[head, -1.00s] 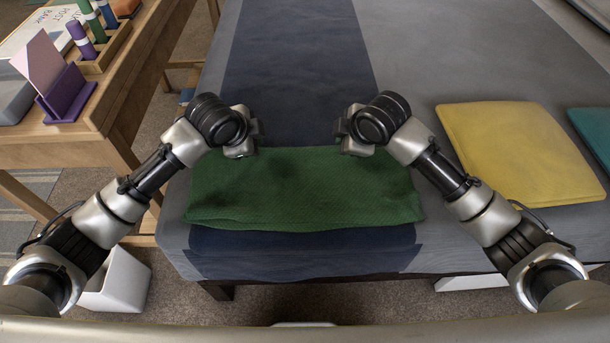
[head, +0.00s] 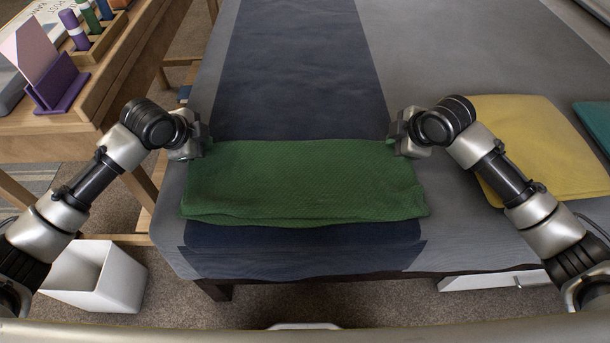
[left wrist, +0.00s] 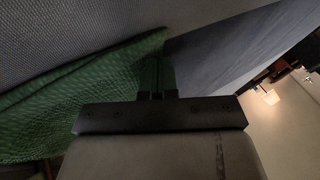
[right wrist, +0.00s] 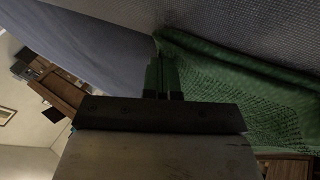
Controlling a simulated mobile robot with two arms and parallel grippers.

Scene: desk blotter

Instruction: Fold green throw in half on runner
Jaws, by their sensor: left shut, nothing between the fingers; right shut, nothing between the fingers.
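The green throw (head: 300,185) lies as a flat, wide rectangle across the dark blue runner (head: 300,70), near the table's front edge. Its near edge looks thick and slightly wavy. My left gripper (head: 207,146) is shut and empty at the throw's far left corner; the left wrist view shows its fingers (left wrist: 157,80) beside the green cloth. My right gripper (head: 391,145) is shut and empty at the far right corner; the right wrist view shows its fingers (right wrist: 161,78) beside the cloth. I cannot tell whether the fingertips touch it.
A folded yellow cloth (head: 545,150) lies on the grey table cover to the right, partly behind my right arm. A teal cloth (head: 598,122) is at the right edge. A wooden desk (head: 100,120) stands left. The runner beyond the throw is clear.

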